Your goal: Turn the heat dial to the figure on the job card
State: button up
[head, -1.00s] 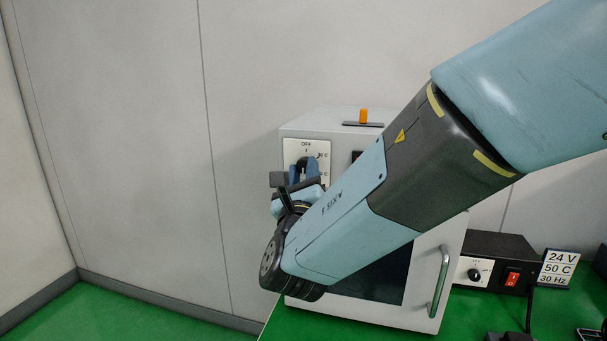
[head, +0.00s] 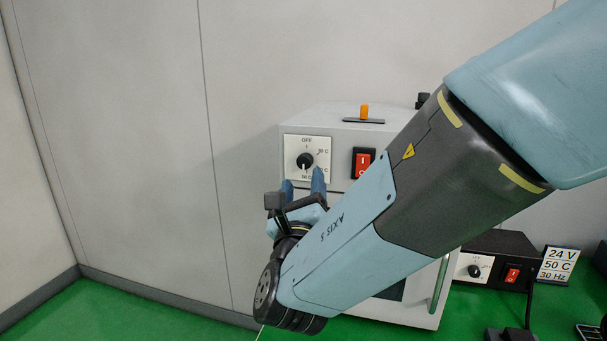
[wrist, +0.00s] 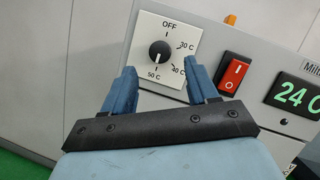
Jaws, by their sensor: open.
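The heat dial is a black knob (head: 304,161) on a white plate marked OFF, 30 C, 40 C and 50 C, on the front of a grey oven. It also shows in the wrist view (wrist: 159,51), where its white mark points down toward 50 C. The job card (head: 558,266) at the right reads 24 V, 50 C, 30 Hz. My gripper (head: 303,182) is open and empty, just below and in front of the dial. Its blue fingers (wrist: 160,70) stand apart, clear of the knob.
A red rocker switch (head: 363,162) is right of the dial. The wrist view shows a green display (wrist: 296,95) reading 24 C, partly cut off. A black box (head: 492,262) with another dial and red switch stands right of the oven (head: 350,113). An orange-handled part sits on top.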

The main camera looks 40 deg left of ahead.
jog(key=v, duration=0.9)
jog(key=shift+w, duration=0.1)
